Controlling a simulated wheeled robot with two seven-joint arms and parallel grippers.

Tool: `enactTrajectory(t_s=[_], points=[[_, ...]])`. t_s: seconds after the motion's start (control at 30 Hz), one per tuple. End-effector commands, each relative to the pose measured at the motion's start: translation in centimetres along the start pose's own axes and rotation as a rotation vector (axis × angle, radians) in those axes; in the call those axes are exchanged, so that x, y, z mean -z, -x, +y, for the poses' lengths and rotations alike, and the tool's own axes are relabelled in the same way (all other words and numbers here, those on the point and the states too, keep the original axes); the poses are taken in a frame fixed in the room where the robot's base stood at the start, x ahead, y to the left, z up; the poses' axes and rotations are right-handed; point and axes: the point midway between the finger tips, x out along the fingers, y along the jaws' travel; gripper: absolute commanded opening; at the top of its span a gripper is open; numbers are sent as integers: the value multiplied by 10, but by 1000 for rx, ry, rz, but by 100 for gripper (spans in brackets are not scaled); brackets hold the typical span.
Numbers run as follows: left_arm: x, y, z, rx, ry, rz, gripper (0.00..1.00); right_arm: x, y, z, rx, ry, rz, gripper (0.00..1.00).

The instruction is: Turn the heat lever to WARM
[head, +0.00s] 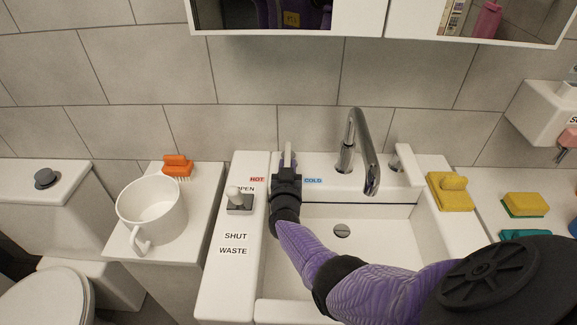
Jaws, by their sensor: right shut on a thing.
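The heat lever (288,156) is a pale upright handle at the back left of the sink, between a red HOT label (257,180) and a blue COLD label (313,181). My right gripper (287,166) is shut on it from the front and hides its lower part. The lever's top shows just past the gripper, standing about upright in the picture, between the two labels. No WARM label shows; the spot between HOT and COLD is behind my gripper. My left gripper is out of view.
A chrome tap (362,150) and another handle (402,163) stand right of the lever. A waste lever (239,199) is at left. A white mug (150,210) and orange brush (177,166) sit further left. Sponges (524,205) lie at right. A cabinet (380,20) overhangs the back.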

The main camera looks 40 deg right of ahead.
Motion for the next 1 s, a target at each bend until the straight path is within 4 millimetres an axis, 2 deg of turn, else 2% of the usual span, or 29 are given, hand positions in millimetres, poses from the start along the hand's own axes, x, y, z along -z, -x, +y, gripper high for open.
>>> enactTrajectory(t_s=[0.2,0.23,0.4,0.73,1.0], points=[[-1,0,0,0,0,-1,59,0,0,0,1,0,1,0],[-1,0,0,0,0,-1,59,0,0,0,1,0,1,25],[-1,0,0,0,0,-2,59,0,0,0,1,0,1,59],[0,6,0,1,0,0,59,2,5,0,2,-1,0,59],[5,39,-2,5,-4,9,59,5,63,0,3,-1,-2,59]])
